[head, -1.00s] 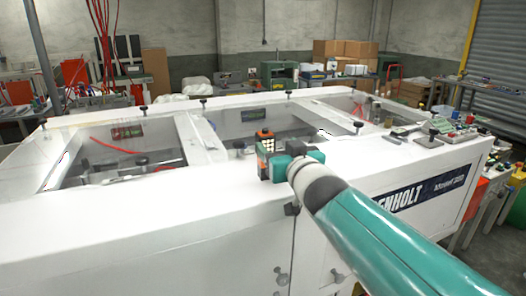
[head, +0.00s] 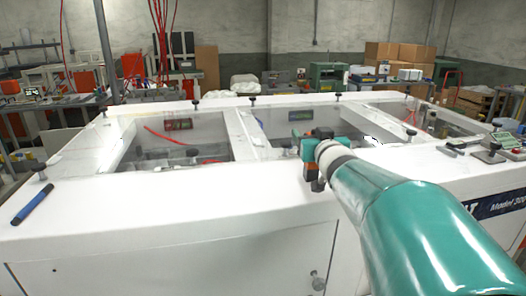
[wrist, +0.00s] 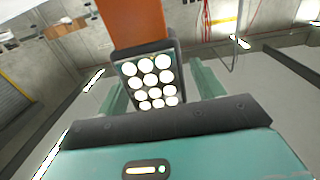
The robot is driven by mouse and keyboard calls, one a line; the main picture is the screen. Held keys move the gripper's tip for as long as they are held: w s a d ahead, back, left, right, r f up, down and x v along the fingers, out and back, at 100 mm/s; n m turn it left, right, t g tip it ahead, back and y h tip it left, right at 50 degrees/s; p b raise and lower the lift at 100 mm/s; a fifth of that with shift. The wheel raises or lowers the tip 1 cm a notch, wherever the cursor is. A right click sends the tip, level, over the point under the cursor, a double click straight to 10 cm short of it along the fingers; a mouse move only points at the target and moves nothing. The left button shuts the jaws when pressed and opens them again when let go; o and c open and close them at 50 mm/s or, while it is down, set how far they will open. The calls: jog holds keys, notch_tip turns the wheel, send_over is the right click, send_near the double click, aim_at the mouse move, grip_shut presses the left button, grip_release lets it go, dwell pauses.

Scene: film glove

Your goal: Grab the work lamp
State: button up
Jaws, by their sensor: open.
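The work lamp (wrist: 148,80) has an orange body and a dark head with a grid of round white lights. In the wrist view it stands between the two teal fingers of my gripper (wrist: 160,88), with its lights facing the camera. The fingers are open, one on each side of the lamp; I cannot tell whether either touches it. In the head view my gripper (head: 312,150) is at the white machine's top, near its front edge. My arm and gripper hide most of the lamp there.
The white machine (head: 170,205) has sunken windows with frames and black knobs. A blue pen-like tool (head: 33,205) lies on its left end. Small devices (head: 490,152) lie at the right end. Cardboard boxes (head: 400,55) and benches stand behind. The front top surface is largely clear.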

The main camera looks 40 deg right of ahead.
jog(key=shift+w+d, duration=0.1)
jog(key=shift+w, duration=0.05)
jog(key=c, duration=1.2)
jog(key=shift+r, duration=0.1)
